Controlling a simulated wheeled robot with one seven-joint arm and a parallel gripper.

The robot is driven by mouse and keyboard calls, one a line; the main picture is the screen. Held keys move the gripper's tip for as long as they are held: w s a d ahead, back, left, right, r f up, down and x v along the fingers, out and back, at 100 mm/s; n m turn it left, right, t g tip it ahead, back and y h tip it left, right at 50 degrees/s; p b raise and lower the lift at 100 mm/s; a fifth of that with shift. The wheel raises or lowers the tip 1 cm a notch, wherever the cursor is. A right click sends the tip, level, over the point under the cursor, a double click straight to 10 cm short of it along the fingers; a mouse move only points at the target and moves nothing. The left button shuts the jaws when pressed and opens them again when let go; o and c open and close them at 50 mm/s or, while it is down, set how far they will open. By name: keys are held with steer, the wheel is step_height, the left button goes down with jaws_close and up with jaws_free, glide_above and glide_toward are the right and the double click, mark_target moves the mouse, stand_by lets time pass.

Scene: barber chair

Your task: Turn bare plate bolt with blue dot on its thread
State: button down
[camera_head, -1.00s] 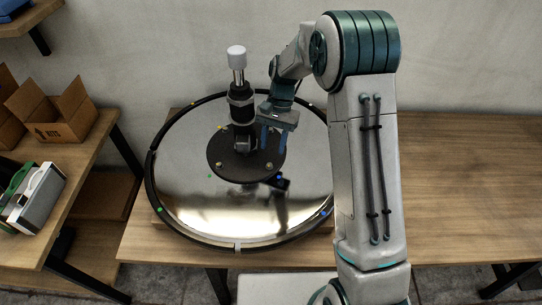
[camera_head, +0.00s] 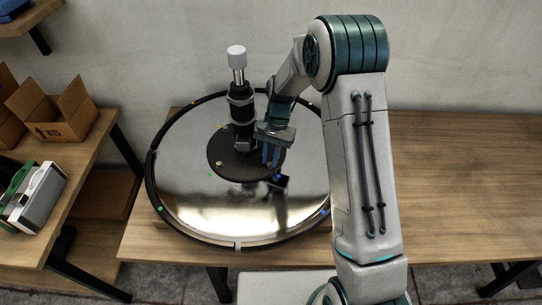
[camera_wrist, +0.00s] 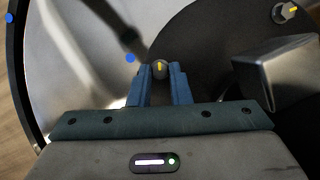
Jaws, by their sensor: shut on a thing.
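The black round plate (camera_head: 226,168) lies on the mirror-like round base (camera_head: 185,205). The bolt (camera_wrist: 160,70) near the plate's edge stands between my fingertips and bears a yellow mark. A blue dot (camera_wrist: 130,58) lies on the base just beside it; this dot also shows in the head view (camera_head: 279,177). My gripper (camera_wrist: 160,78) is shut on this bolt, fingers pointing down in the head view (camera_head: 270,160). My fingers hide its lower part.
A black column with a silver rod (camera_head: 241,110) rises from the plate's middle, close to the left of my gripper. A black rim (camera_head: 150,180) with coloured dots rings the base. The wooden table (camera_head: 455,190) is clear at right. Open boxes (camera_head: 65,115) stand on the left shelf.

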steer(key=shift+m, duration=0.3)
steer(key=m, duration=0.2)
steer(key=m+t+y, duration=0.1)
steer(key=m, duration=0.1)
steer(key=m+b, duration=0.1)
steer(key=m, duration=0.1)
steer(key=shift+s+d+t+y, duration=0.2)
steer(key=shift+d+t+y, duration=0.05)
steer(key=shift+t+y, duration=0.15)
steer(key=m+t, duration=0.1)
steer(key=m, duration=0.2)
steer(key=shift+s+m+y, duration=0.15)
steer(key=shift+m+y, duration=0.15)
steer(key=shift+m, duration=0.1)
steer(key=shift+s+m+t, duration=0.1)
steer(key=shift+m+t, duration=0.8)
steer(key=shift+m, duration=1)
steer(key=c, duration=1.3)
jaws_free()
steer(key=shift+c, duration=0.2)
